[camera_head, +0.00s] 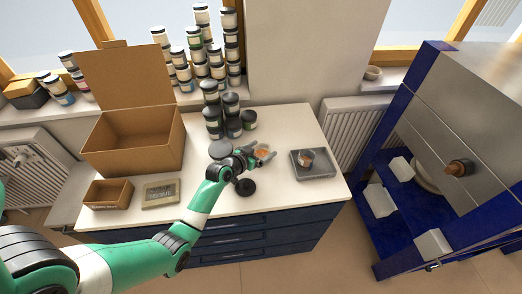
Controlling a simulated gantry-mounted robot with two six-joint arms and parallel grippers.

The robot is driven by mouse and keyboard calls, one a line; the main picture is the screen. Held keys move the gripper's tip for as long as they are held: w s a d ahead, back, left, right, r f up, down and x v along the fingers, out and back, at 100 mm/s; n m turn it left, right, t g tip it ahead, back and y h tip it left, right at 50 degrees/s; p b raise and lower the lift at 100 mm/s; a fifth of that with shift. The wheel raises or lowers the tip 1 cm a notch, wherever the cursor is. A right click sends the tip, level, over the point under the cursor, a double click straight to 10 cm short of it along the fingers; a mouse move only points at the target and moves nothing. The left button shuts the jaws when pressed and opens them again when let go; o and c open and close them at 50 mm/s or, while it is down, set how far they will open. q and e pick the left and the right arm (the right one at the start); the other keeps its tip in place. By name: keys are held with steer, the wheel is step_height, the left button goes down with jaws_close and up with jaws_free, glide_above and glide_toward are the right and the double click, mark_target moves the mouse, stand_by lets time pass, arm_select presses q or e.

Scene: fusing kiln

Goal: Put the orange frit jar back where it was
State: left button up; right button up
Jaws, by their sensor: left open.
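A small jar with orange contents (263,152) is on the white countertop, right of the middle. My left gripper (265,156) is open, with its fingers right at this jar. I cannot tell whether they touch it. A second small jar with brownish-orange contents (306,158) stands in a shallow grey tray (326,172) to the right. Several dark-lidded jars (213,125) are stacked behind the gripper. My right gripper is not in view.
A black disc (245,187) lies by my wrist. More jars (202,60) crowd the sill. The blue kiln (400,185) is at right. The counter's front right is clear.

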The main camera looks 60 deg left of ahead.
arm_select(q)
steer(key=shift+r, duration=0.3)
steer(key=p+v, duration=0.4)
steer(key=v, duration=0.7)
steer(key=shift+s+d+p, duration=0.1)
steer(key=shift+s+p, duration=0.15)
steer(key=shift+p, duration=0.1)
steer(key=shift+s+d+r, duration=0.1)
steer(key=shift+s+d, duration=0.05)
steer(key=shift+s, duration=0.05)
